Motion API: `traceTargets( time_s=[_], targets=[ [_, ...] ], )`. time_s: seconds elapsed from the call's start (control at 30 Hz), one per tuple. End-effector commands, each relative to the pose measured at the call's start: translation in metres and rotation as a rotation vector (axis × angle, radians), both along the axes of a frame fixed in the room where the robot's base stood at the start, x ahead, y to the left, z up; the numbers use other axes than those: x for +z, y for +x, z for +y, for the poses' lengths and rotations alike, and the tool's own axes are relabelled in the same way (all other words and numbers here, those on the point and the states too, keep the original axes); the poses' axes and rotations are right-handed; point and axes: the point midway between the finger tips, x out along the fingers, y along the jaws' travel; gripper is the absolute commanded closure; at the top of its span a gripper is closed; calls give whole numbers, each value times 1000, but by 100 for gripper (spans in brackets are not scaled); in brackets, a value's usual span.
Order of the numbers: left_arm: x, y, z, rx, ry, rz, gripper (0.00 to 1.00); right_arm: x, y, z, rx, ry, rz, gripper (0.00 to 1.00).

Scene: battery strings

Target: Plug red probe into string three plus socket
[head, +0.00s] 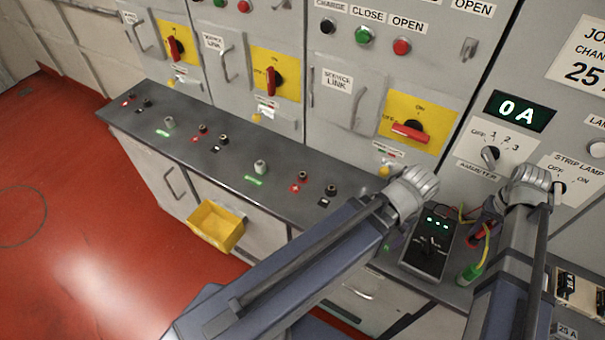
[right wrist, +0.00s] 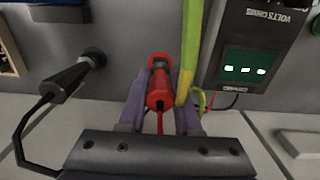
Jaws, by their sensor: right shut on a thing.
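The red probe (right wrist: 158,92) is between the fingers of my right gripper (right wrist: 160,82) in the right wrist view, with its red lead running back toward the camera. In the head view my right gripper (head: 481,226) is at the bench's right end, right of the meter (head: 430,243). The black probe (right wrist: 75,77) stands apart at left in the right wrist view. On the bench (head: 215,160) the rightmost socket pair has a socket (head: 303,176) beside a red plus mark (head: 294,188) and a second socket (head: 330,191). String numbers are not readable. My left gripper is hidden behind its wrist.
Two more socket pairs lie farther left on the bench. My left forearm crosses in front of the bench. A yellow bin (head: 216,226) hangs on the bench front.

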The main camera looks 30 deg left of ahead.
Motion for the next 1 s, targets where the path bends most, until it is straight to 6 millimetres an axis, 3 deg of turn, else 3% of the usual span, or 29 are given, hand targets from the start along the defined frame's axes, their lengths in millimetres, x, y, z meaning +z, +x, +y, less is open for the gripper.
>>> traceTargets(
  time_s=[1.0],
  targets=[
    [15,0,0,0,0,0,15,15,0,0,0,0,0,100]
  ],
)
